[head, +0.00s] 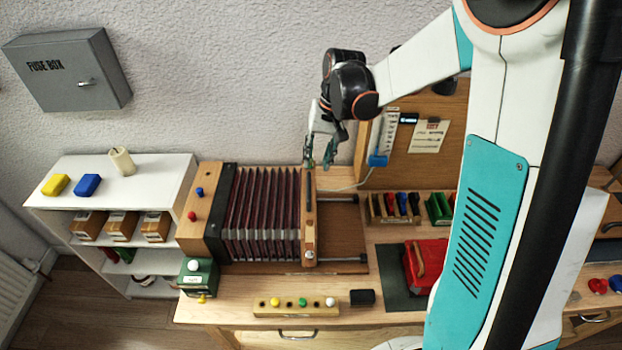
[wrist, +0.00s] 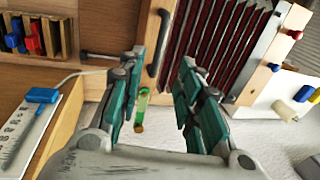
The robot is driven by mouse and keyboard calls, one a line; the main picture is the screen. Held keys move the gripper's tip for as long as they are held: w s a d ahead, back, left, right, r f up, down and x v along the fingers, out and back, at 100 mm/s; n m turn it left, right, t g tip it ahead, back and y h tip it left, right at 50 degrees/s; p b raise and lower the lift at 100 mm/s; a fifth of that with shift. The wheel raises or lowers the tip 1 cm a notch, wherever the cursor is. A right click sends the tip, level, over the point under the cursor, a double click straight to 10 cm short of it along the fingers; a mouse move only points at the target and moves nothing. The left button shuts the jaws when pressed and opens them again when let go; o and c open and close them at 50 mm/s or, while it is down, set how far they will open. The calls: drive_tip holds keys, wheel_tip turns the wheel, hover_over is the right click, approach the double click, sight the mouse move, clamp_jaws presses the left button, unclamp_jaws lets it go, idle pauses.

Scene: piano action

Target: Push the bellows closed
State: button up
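The bellows (head: 262,212) has dark red pleats with grey lower edges. It stands spread open between a wooden block (head: 195,215) on the left and an upright wooden end board (head: 309,240) on the right. The pleats also show in the wrist view (wrist: 218,40). A dark bar handle (wrist: 158,45) is fixed to the end board. My gripper (head: 318,164) hangs above the far part of the end board. In the wrist view my gripper (wrist: 160,66) is open, with the handle beyond its fingertips. Nothing is held; I cannot tell whether it touches the board.
Two rails (head: 345,259) run right of the end board over a bare wooden base. A rack of colored items (head: 392,208) and a red box (head: 426,265) stand further right. A pegged strip (head: 295,304) and green box (head: 198,276) lie in front. A white shelf (head: 100,190) is left.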

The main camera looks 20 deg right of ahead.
sight(309, 186)
drive_tip(key=f, duration=0.3)
drive_tip(key=a+f, duration=0.1)
drive_tip(key=f, duration=0.2)
drive_tip(key=a+f+b, duration=0.1)
drive_tip(key=f, duration=0.2)
drive_tip(key=shift+w+f, duration=0.3)
drive_tip(key=shift+f, duration=0.1)
clamp_jaws()
